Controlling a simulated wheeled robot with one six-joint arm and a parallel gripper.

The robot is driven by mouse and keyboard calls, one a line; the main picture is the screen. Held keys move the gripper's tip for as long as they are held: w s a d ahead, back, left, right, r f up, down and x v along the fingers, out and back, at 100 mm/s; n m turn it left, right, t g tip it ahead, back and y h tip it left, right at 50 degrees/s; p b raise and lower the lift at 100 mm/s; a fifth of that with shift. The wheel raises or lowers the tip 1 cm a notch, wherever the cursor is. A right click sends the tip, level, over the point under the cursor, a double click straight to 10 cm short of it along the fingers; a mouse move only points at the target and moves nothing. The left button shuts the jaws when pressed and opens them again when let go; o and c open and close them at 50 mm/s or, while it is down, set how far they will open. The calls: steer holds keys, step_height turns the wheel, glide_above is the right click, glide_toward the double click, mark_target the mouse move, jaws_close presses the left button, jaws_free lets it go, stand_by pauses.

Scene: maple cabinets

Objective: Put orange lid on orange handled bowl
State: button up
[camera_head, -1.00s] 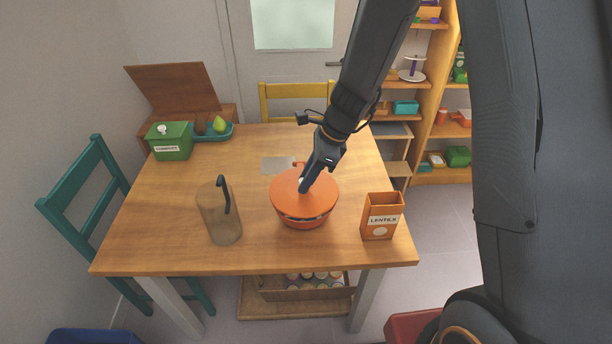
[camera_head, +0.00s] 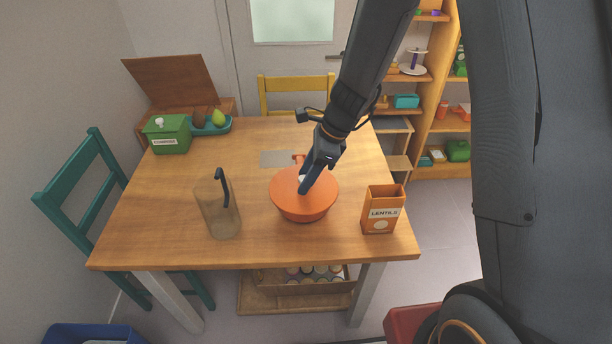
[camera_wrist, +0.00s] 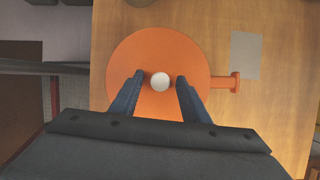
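The round orange lid (camera_head: 290,196) sits flat on top of the orange handled bowl (camera_head: 305,215), with no visible gap at its rim. The bowl's handle (camera_wrist: 222,83) sticks out to the right in the wrist view, and the lid (camera_wrist: 125,60) hides the bowl's inside. The lid's pale knob (camera_wrist: 160,82) stands between my fingertips. My gripper (camera_wrist: 160,79) is open around the knob, with a gap visible on each side. In the head view my gripper (camera_head: 304,187) is low over the lid.
An orange lentils box (camera_head: 381,214) stands right of the bowl, and a brownish jug (camera_head: 220,212) with a dark handle stands left. A green box (camera_head: 167,137) and a teal tray (camera_head: 214,127) are at the back left. The table's middle left is clear.

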steer(key=shift+v, duration=3.9)
steer(key=s+d+r+n+h, duration=0.1)
steer(key=s+d+n+h, duration=0.1)
steer(key=s+d+n, duration=0.3)
steer(key=s+d+r+n+h, duration=0.1)
steer(key=s+d+n, duration=0.5)
steer(key=n, duration=0.8)
steer(key=s+h, duration=0.1)
steer(key=s, duration=0.2)
steer(key=shift+s+r+t+h+b, duration=0.25)
steer(key=shift+s+t+h+b, duration=0.05)
steer(key=shift+s+t+b, duration=0.1)
